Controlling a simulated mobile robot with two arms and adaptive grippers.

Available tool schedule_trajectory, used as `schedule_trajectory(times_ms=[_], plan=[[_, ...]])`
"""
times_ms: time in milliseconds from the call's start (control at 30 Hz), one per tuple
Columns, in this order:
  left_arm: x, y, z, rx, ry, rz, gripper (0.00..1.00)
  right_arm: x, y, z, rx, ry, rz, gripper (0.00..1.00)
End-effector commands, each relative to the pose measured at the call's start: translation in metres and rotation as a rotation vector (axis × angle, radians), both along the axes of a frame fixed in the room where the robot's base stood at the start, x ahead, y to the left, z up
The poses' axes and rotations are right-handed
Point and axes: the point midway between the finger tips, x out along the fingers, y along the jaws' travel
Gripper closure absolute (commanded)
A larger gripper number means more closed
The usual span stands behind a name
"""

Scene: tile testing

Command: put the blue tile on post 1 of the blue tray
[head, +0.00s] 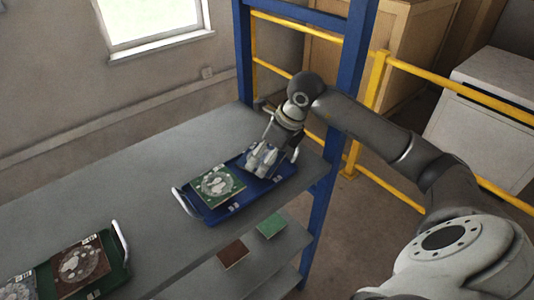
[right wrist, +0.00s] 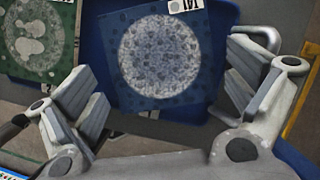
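The blue tray (head: 236,204) lies on the grey shelf top, with a white handle at its left end. A green tile (head: 217,185) lies on its left part and also shows in the right wrist view (right wrist: 40,38). The blue tile (right wrist: 160,56), with a round speckled grey disc pattern, lies over the tray beside the green tile. In the head view my right gripper mostly covers it. My right gripper (head: 263,157) is above the tray's right part, its fingers (right wrist: 165,85) spread apart on either side of the blue tile, with gaps visible. Any posts under the tiles are hidden. My left gripper is not in view.
A green tray (head: 118,268) with a brown tile (head: 80,265) and a greyish tile (head: 18,287) stands at the lower left. A brown tile (head: 233,253) and a green tile (head: 270,226) lie on a lower shelf. A blue upright (head: 243,55) stands behind. The shelf between the trays is clear.

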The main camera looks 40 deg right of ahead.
Motion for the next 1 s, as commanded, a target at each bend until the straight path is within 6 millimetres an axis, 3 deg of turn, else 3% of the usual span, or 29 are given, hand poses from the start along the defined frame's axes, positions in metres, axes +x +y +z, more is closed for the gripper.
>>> schedule_trajectory(times_ms=[367,800,1000], plan=[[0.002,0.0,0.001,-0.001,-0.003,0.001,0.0,-0.001,-0.001,0.006,-0.001,-0.003,-0.001,0.0],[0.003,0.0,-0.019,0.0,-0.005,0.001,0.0,-0.031,-0.016,0.087,-0.001,-0.006,-0.001,0.0],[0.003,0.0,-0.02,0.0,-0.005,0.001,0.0,-0.039,-0.02,0.108,-0.001,-0.003,-0.001,0.0]])
